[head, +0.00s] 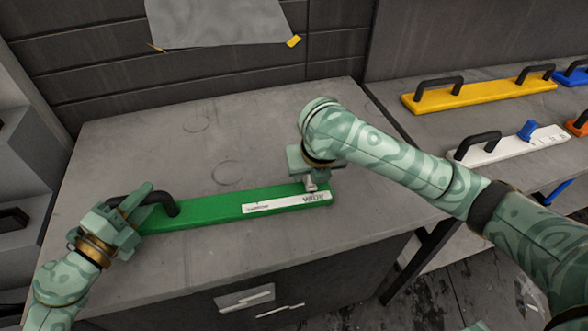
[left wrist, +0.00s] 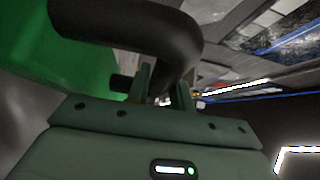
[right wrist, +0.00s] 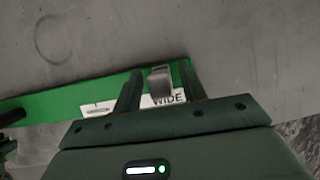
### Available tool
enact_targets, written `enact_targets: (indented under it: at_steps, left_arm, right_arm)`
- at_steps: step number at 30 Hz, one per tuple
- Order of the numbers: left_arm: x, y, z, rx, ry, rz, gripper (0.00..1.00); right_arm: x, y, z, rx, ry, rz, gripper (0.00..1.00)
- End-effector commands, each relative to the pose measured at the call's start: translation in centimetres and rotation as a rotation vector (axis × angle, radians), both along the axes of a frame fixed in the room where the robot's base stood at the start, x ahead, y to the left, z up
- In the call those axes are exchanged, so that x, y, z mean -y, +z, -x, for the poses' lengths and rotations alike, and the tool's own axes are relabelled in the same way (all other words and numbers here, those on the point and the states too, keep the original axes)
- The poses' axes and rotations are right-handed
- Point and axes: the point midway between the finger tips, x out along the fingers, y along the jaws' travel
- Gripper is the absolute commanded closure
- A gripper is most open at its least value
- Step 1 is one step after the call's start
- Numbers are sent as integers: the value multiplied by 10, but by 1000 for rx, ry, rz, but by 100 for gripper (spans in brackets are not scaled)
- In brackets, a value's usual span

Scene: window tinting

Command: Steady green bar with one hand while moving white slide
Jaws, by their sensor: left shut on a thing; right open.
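The green bar (head: 220,211) lies flat on the grey table, with a black handle at its left end. A white strip marked "WIDE" (head: 285,204) runs along its right part. My left gripper (head: 133,203) is shut on the black handle (left wrist: 150,30), seen close up in the left wrist view. My right gripper (head: 314,184) is over the bar's right end and open. In the right wrist view its fingers (right wrist: 155,85) stand either side of a small grey tab (right wrist: 160,80) by the white strip. I cannot tell whether they touch the tab.
A second table at the right holds a yellow bar (head: 480,94) and a white bar (head: 510,146) with black handles, a blue clip (head: 527,129), and blue and orange pieces. The grey table (head: 130,150) is bare around the green bar. A grey sheet (head: 215,22) hangs behind.

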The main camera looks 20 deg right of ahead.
Motion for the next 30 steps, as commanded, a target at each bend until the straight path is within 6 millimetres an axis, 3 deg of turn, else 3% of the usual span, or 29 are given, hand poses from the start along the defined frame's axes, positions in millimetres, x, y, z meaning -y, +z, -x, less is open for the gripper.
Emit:
enact_targets:
  at_steps: [3,8,14,17,24,30]
  left_arm:
    - [0,3,0,2,0,5,100]
    - [0,2,0,2,0,5,100]
    - [0,3,0,2,-1,5,100]
    - [1,3,0,2,-1,5,100]
    - [1,3,0,2,-3,6,100]
    - [2,2,0,1,-3,6,100]
  right_arm:
    - [0,1,0,0,0,0,58]
    - [0,1,0,0,0,0,100]
    - [-6,1,-1,0,1,-1,100]
    - [-25,1,-3,0,3,-3,100]
    - [-90,2,-10,0,6,-4,100]
    - [-119,1,-13,-1,2,-3,100]
